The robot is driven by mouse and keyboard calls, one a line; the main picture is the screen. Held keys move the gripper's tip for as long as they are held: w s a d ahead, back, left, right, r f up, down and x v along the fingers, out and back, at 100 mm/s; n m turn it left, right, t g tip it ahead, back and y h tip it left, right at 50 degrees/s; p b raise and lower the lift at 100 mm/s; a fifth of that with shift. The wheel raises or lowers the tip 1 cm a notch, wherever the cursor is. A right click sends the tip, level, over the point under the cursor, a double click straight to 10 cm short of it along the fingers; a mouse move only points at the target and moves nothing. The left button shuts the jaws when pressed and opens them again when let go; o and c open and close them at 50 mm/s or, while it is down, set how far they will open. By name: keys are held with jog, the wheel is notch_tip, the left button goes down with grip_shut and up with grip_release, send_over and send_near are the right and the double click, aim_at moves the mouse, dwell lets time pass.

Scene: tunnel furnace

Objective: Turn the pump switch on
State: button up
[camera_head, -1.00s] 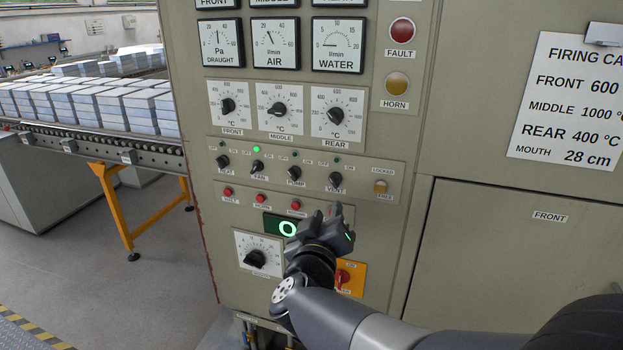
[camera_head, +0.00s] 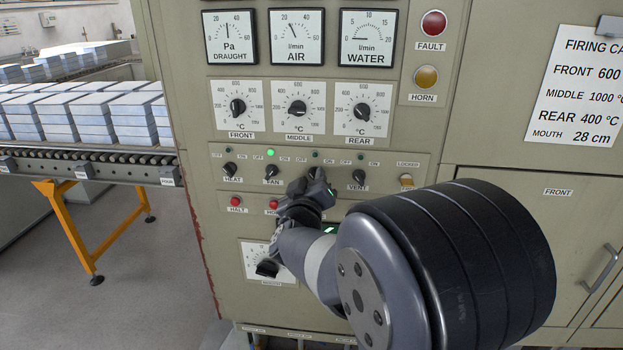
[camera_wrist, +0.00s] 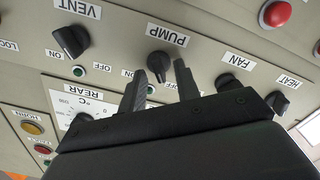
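The black pump switch knob (camera_wrist: 159,66) shows in the wrist view, under its PUMP label, with OFF and ON marks. That view is upside down. My gripper (camera_wrist: 160,74) is open, one finger on each side of the knob, with gaps visible between them; contact is not visible. In the head view my gripper (camera_head: 312,182) is at the panel's switch row and hides the pump knob. The small lamp above the pump switch (camera_head: 315,154) looks dark.
Neighbouring knobs are fan (camera_head: 271,172), left of the pump, and vent (camera_head: 358,178), right of it. The fan's lamp (camera_head: 270,152) is lit green. Red buttons, including halt (camera_head: 235,202), sit just below. Temperature dials (camera_head: 298,107) are above.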

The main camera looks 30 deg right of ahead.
jog(key=shift+w+d, duration=0.2)
jog(key=shift+w, duration=0.05)
jog(key=shift+c, duration=0.2)
grip_shut()
jog(key=shift+f+m+b, duration=0.1)
jog(key=shift+m+b, duration=0.2)
jog(key=shift+m, duration=0.1)
jog(key=m+b, duration=0.1)
jog(key=m, duration=0.2)
jog(key=shift+b, duration=0.35)
jog(key=m+b, duration=0.2)
jog(key=m, duration=0.3)
jog(key=m+b, duration=0.2)
jog(key=m, duration=0.3)
jog(key=shift+s+d+b, duration=0.15)
jog(key=shift+b, duration=0.2)
